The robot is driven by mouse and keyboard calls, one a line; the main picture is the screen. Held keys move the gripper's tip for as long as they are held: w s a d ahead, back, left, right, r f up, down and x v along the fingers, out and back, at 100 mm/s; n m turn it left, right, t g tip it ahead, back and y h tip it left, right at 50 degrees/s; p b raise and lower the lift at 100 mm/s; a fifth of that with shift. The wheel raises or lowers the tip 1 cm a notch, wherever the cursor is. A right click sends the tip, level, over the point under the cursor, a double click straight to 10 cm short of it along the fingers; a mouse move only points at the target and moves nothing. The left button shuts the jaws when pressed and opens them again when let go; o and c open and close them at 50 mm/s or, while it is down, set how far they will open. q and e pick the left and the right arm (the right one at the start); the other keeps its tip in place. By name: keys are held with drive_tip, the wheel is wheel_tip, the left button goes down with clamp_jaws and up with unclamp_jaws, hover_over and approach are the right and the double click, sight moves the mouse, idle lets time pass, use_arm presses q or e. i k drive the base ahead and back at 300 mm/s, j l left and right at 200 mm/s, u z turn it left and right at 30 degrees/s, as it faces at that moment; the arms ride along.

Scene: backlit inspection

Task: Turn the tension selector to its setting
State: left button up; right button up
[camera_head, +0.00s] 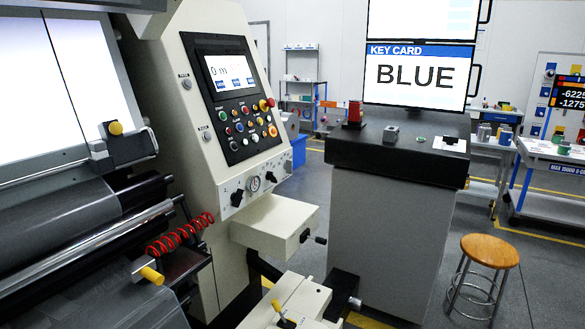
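The machine's slanted cream control console (190,140) stands left of centre. On its lower strip are a black knob (237,198), a round dial (254,183) and another black knob (271,177). Their markings are too small to read, so I cannot tell which is the tension selector or where it points. A display board (418,77) at the top reads "KEY CARD BLUE". Neither of my grippers shows in the head view.
Below the strip a cream box (274,222) with a handle juts out. A dark-topped cabinet (388,240) with small parts stands to the right, and a wooden-seated stool (489,251) beyond it. A roller (80,225) and red coiled cable (180,236) lie left. Floor is open between cabinet and stool.

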sight(288, 166)
drive_tip(key=u, duration=0.6)
drive_tip(key=i+l+u, duration=0.15)
drive_tip(key=l+u, duration=0.2)
drive_tip(key=i+l+u, duration=0.15)
drive_tip(key=l+u, duration=0.5)
drive_tip(key=i+l, duration=0.05)
drive_tip(key=l, duration=0.05)
